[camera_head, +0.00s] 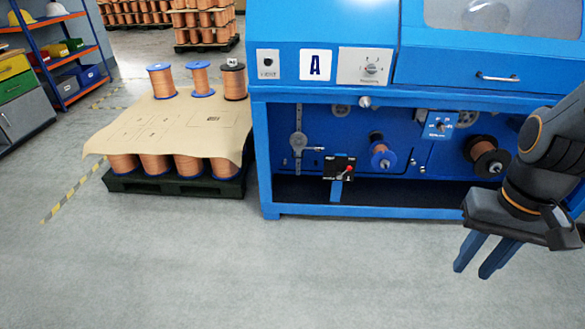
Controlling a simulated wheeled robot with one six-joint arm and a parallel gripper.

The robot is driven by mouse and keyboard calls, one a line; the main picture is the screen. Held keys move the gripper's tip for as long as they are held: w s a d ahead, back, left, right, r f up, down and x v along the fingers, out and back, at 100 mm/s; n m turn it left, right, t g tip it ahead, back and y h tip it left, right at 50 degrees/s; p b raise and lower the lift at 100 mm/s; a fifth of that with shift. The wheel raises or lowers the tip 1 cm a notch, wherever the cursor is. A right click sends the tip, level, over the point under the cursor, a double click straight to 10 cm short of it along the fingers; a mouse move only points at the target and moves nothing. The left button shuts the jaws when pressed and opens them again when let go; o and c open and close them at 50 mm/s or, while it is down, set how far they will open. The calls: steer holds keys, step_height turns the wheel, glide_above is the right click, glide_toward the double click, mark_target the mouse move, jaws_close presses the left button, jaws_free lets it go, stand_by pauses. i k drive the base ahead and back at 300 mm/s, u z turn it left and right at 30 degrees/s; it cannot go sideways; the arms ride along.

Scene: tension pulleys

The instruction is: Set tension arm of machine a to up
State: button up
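Machine A (322,23) is a blue cabinet with a white "A" sign on its upper front. In its recessed lower front, a slim grey arm with a round pulley (298,141) stands about vertical at the left; I cannot tell for sure whether this is the tension arm or how it is set. A black control box with a red-tipped lever (345,174) sits to its right, low on the front. My gripper (472,271) hangs at the lower right, its two blue fingers apart and empty, in front of the machine and well away from the pulley and lever.
A blue-flanged spool (380,158) and a black-flanged copper spool (484,160) are mounted in the recess. A pallet (150,186) of copper spools stands left of the machine. Shelves (67,92) are at the far left. The grey floor in front is clear.

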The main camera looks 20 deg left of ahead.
mark_target(318, 148)
steer(key=u, duration=0.8)
steer(key=i, duration=0.75)
steer(key=z, duration=0.55)
steer(key=i, duration=0.85)
steer(key=z, duration=0.15)
